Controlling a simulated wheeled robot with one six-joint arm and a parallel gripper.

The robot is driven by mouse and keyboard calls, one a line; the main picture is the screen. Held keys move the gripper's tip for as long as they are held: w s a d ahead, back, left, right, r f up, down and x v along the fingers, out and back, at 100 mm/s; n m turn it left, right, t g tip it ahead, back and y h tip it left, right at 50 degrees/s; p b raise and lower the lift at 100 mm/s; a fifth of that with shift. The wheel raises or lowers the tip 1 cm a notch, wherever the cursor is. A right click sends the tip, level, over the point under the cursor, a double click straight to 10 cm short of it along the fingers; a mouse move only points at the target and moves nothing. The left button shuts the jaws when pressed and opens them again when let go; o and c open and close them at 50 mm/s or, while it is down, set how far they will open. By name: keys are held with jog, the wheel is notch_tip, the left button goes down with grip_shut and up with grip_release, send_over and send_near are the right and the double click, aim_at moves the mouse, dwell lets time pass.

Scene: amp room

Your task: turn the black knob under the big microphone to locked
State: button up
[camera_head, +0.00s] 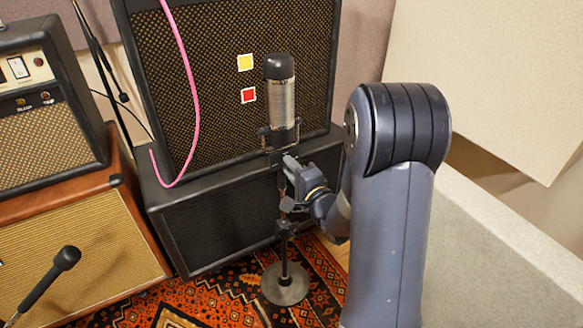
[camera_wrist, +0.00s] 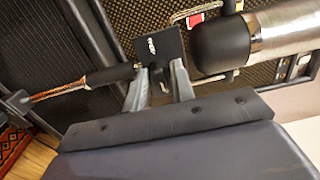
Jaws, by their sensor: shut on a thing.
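The big microphone (camera_head: 280,95), black-topped with a silver body, stands upright on a stand with a round base (camera_head: 286,284). In the wrist view the microphone (camera_wrist: 270,38) lies to the right. My gripper (camera_head: 288,163) is just below the microphone, at the stand's upper part. In the wrist view the two fingers of my gripper (camera_wrist: 162,76) are closed on the small black knob (camera_wrist: 157,86), in front of a black plate (camera_wrist: 158,46) with a white marking. The fingers hide much of the knob. The marking is too small to read, so I cannot tell its setting.
A large speaker cabinet (camera_head: 150,60) on a lower black cabinet (camera_head: 215,220) stands close behind the stand. A pink cable (camera_head: 193,90) hangs over it. A small microphone (camera_head: 66,258) and brown amps (camera_head: 70,240) are at left. A pale ledge (camera_head: 500,270) is at right.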

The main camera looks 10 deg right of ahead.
dwell(0.5)
jog(key=o, duration=0.9)
jog(key=shift+o, duration=0.2)
jog(key=p+v, duration=0.1)
jog(key=v, duration=0.9)
jog(key=shift+s, duration=0.4)
jog(key=b+x, duration=0.1)
jog(key=x, duration=1)
jog(key=shift+d, duration=0.1)
